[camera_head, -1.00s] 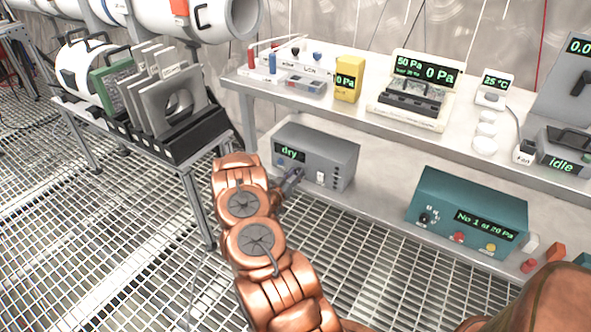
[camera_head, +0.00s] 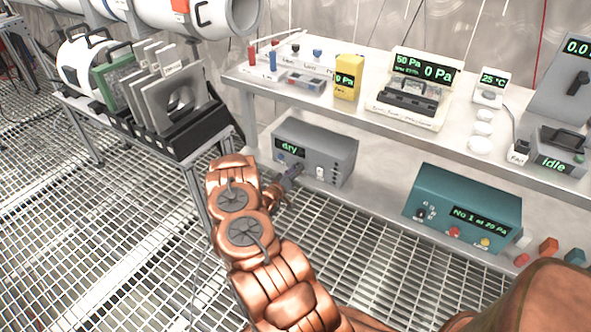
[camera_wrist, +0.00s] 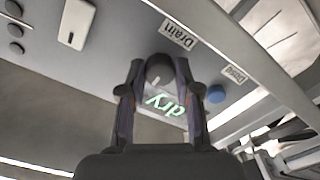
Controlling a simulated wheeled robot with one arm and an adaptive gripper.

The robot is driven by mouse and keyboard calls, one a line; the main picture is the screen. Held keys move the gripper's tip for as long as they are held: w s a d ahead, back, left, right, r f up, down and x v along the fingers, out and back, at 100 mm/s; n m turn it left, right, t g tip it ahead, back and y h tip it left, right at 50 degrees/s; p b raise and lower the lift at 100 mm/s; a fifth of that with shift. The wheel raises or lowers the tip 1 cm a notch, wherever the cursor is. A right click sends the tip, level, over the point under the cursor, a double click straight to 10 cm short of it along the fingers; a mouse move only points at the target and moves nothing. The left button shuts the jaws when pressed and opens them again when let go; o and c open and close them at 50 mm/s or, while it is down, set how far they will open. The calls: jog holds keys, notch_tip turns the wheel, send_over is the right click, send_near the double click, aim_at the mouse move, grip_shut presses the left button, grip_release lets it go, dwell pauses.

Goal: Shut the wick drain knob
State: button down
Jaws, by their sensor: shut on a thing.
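The grey wick unit (camera_head: 330,158) stands on the lower shelf, its green display (camera_head: 289,148) reading "dry". In the wrist view the display (camera_wrist: 166,104) appears rotated, below a dark round knob (camera_wrist: 159,70) with a light pointer mark. A "Drain" label (camera_wrist: 178,35) is beside this knob. My gripper (camera_wrist: 160,75) has a finger on each side of the drain knob and is shut on it. In the head view my gripper (camera_head: 290,180) is small at the front of the unit, and the knob is hidden there.
A blue button (camera_wrist: 217,94) by a second label is right of the fingers in the wrist view. A teal box (camera_head: 462,207) sits farther right on the lower shelf. A rack of plates (camera_head: 170,115) stands left of my arm. The upper shelf edge (camera_head: 400,126) passes above the unit.

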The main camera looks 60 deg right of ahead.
jog(key=c, duration=0.8)
grip_release()
jog(key=a, duration=1.2)
jog(key=shift+s, duration=0.25)
